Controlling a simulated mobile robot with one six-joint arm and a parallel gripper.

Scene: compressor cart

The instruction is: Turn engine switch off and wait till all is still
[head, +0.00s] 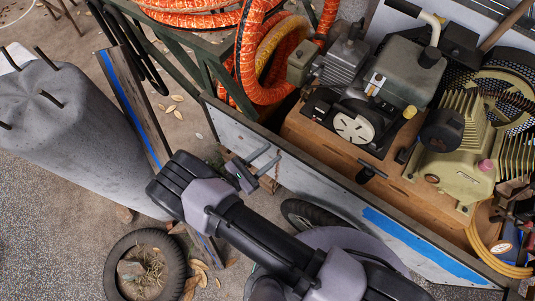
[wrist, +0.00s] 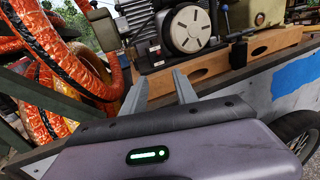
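The engine (head: 345,66) sits on a wooden base inside the cart, with a grey tank (head: 405,76) and a round pale starter cover (head: 354,127). In the wrist view the starter cover (wrist: 191,31) is just beyond my fingers. A dark panel with small light marks (head: 318,103) is left of the cover; I cannot tell for sure which part is the engine switch, or its position. My gripper (head: 267,160) is outside the cart's near wall, in front of the engine. In the wrist view my gripper (wrist: 160,90) has two separated grey fingers with nothing between them.
The cart's near wall (head: 400,238) with blue tape lies between my arm and the engine. A beige finned compressor (head: 458,150) stands to the right. Orange hoses (head: 248,50) hang at the left on a green frame.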

